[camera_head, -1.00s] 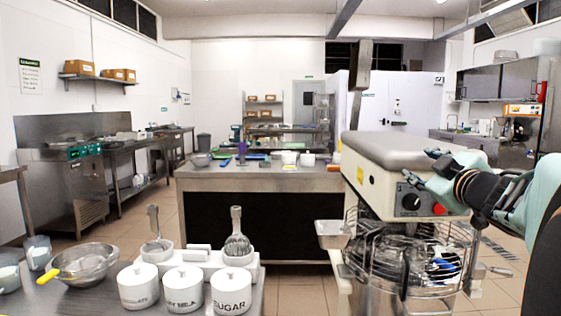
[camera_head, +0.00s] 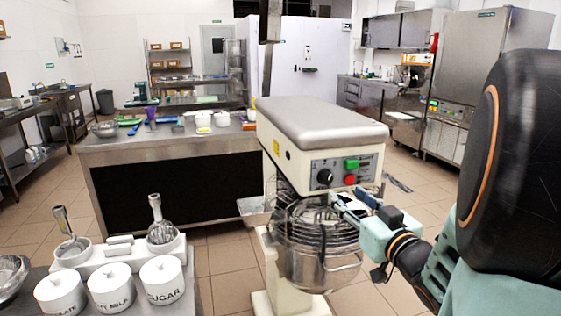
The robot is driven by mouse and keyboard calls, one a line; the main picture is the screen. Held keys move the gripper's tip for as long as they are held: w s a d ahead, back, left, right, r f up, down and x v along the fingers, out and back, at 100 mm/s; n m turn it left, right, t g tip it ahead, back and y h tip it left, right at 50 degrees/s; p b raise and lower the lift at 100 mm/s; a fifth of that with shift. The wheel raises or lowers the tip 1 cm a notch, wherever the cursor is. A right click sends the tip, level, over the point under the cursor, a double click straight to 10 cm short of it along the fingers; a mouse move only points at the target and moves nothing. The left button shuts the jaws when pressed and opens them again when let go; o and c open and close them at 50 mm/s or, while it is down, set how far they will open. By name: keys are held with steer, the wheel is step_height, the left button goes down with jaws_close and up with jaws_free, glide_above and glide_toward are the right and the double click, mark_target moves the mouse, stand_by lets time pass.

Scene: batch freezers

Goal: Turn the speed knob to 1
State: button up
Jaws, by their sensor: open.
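The planetary mixer (camera_head: 310,130) stands right of centre in the head view, with a grey top and cream body. Its control panel faces me and carries the round black speed knob (camera_head: 325,177), a green button (camera_head: 352,164) and a red button (camera_head: 350,180). The knob's pointer and scale marks are too small to read. My gripper (camera_head: 340,200) is open, below and to the right of the knob, in front of the mixer's wire guard. It looks apart from the knob. My teal and black arm reaches in from the right.
The steel bowl (camera_head: 305,262) hangs under the wire guard. A steel table (camera_head: 170,142) stands behind. Tiled floor is free right of the mixer.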

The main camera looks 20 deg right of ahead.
mark_target(328, 178)
steer(key=w, duration=1)
steer(key=shift+w+a+f, duration=0.1)
steer(key=shift+w+a, duration=0.1)
steer(key=shift+a, duration=0.05)
steer(key=shift+c, duration=0.3)
steer(key=shift+s, duration=0.1)
steer(key=c, duration=1.1)
